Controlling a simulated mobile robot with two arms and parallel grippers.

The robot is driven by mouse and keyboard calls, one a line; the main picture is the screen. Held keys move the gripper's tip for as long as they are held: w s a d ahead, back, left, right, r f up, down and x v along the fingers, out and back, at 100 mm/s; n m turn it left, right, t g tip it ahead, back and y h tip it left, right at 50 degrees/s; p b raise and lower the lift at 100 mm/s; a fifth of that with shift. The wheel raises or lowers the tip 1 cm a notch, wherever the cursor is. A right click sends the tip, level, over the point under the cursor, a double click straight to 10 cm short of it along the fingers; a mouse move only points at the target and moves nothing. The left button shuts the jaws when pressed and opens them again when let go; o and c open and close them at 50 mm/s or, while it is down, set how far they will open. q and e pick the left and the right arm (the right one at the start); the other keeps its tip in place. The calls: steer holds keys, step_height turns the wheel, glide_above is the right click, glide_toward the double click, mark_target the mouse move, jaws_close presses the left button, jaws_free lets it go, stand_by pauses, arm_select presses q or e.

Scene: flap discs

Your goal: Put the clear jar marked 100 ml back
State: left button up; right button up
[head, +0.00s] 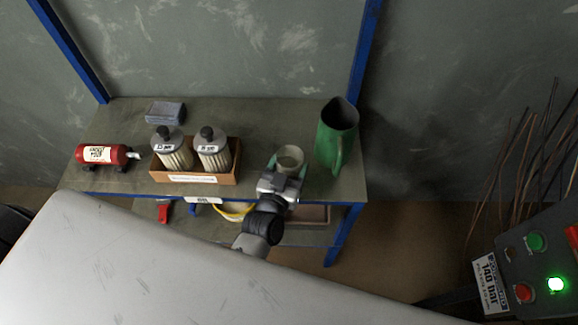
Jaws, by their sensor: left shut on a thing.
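The jar is upright or nearly so. I cannot tell whether its base touches the bench top, and no marking on it can be read. My right gripper is not in view.
The bench (256,125) also holds a green jug (336,135), a cardboard box (195,179) with two dark-capped bottles, a red cylinder (101,154) and a grey-blue block (166,112). A lower shelf holds other items. A control panel (530,265) stands at right.

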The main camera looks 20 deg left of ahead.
arm_select(q)
steer(key=o, duration=1)
steer(key=shift+c, duration=0.2)
steer(key=shift+r, duration=0.15)
steer(key=s, duration=1.2)
steer(key=shift+a, duration=0.2)
